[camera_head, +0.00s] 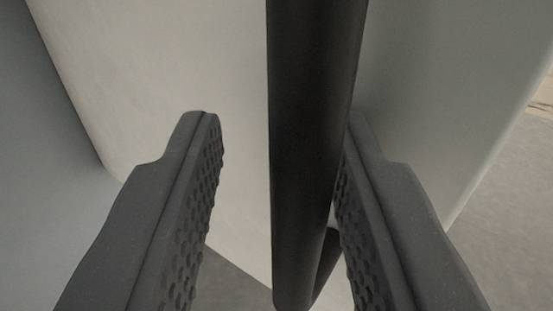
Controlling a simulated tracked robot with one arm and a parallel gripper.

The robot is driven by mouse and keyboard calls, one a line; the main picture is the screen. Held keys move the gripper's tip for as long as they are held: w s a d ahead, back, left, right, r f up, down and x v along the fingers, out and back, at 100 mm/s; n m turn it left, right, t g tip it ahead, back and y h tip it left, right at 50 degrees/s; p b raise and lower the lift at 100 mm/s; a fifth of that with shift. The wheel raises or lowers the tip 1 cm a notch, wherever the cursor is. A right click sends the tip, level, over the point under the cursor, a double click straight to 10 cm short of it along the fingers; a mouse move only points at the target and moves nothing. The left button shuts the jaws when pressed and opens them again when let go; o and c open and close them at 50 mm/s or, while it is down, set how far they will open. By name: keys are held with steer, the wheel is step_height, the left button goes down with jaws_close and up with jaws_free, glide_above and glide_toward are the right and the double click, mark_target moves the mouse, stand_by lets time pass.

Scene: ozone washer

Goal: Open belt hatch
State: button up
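A thick black bar-shaped handle (312,130) runs down the middle of the view, with a bent mount near its lower end. It stands in front of a pale panel (180,70), which looks like the belt hatch. My gripper (275,120) is open, with one textured finger on each side of the handle. The right finger is close to the handle or touching it; I cannot tell which. A clear gap lies between the left finger and the handle. The handle's upper end is out of view.
A pale surface (430,90) with a rounded edge stands to the right of the handle. A grey surface (40,170) lies at the left. Grey floor (510,190) shows at the lower right and below the panel.

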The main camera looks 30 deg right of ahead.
steer(key=shift+s+d, duration=0.15)
steer(key=p+v, duration=0.2)
steer(key=v, duration=1.1)
steer(key=shift+s+a, duration=0.25)
